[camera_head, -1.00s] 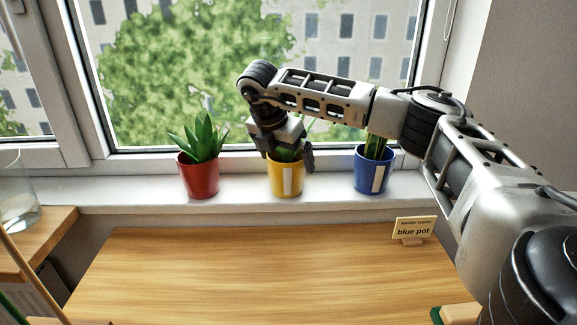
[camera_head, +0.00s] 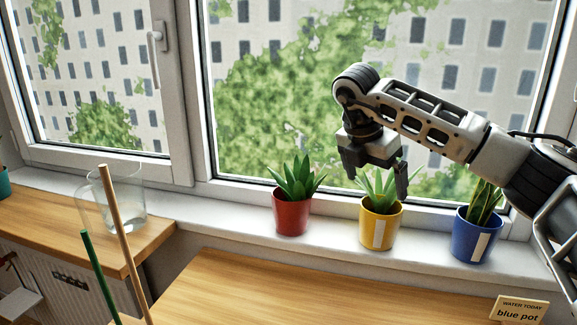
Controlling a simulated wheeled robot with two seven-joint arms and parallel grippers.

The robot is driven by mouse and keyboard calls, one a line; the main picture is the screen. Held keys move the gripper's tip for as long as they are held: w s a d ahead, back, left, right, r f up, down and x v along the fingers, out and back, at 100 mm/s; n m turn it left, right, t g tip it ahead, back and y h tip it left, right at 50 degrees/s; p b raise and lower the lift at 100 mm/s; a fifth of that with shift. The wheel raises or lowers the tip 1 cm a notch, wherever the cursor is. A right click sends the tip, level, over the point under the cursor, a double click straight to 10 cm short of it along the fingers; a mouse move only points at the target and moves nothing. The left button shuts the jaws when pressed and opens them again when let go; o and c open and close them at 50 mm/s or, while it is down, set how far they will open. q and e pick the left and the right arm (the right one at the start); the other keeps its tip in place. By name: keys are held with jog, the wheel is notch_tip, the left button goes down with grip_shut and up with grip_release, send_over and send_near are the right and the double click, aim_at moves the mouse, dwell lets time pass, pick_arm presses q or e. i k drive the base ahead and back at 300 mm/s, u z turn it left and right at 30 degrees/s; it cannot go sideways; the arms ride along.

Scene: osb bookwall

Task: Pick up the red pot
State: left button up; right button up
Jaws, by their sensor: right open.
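The red pot (camera_head: 291,216) stands upright on the white windowsill and holds a spiky green plant (camera_head: 296,180). My right gripper (camera_head: 379,184) is open, with its fingers pointing down. It is to the right of the red pot, apart from it, above the yellow pot (camera_head: 380,228). The yellow pot's leaves show between and below the fingers. I cannot tell whether the fingers touch those leaves. My left gripper is not in view.
The blue pot (camera_head: 475,238) stands on the sill (camera_head: 235,220) under my right arm. A card (camera_head: 519,309) reading "WATER TODAY blue pot" stands on the wooden table (camera_head: 250,290). A clear glass vessel (camera_head: 128,208) and two sticks are at left. The window is behind.

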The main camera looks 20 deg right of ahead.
aim_at(291, 210)
jog(key=k, duration=1)
